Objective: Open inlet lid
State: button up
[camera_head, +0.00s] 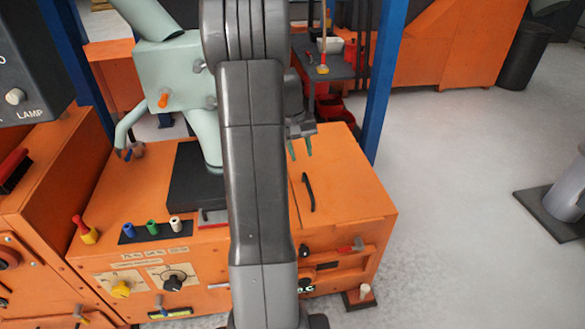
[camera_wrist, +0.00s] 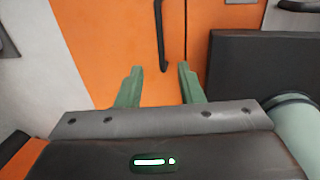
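The orange lid (camera_head: 345,190) lies closed, flush on the right part of the machine's top, with a dark bar handle (camera_head: 308,192) near its left edge. In the wrist view the handle (camera_wrist: 160,35) shows ahead of the fingertips, roughly between their lines. My gripper (camera_head: 300,148) is above the far part of the top, its green fingers pointing down. In the wrist view my gripper (camera_wrist: 157,80) has its fingers spread with nothing between them but orange surface. It looks apart from the handle. My arm hides part of the machine's middle.
A black plate (camera_head: 190,175) and a pale green chute unit (camera_head: 165,75) stand left of the lid. Coloured knobs (camera_head: 152,227) line the front left. Blue posts (camera_head: 385,75) rise behind. A red-handled latch (camera_head: 352,248) is on the front. Grey floor (camera_head: 460,190) to the right is mostly clear.

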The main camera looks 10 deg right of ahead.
aim_at(308, 186)
jog(key=d+f+b, duration=0.1)
jog(key=f, duration=0.3)
jog(key=f+b, duration=0.1)
jog(key=f, duration=0.4)
jog(key=d+f+b, duration=0.1)
jog(key=f, duration=0.3)
jog(key=shift+w+d+f, duration=0.3)
jog(key=shift+w+d, duration=0.05)
jog(key=shift+w, duration=0.05)
grip_shut()
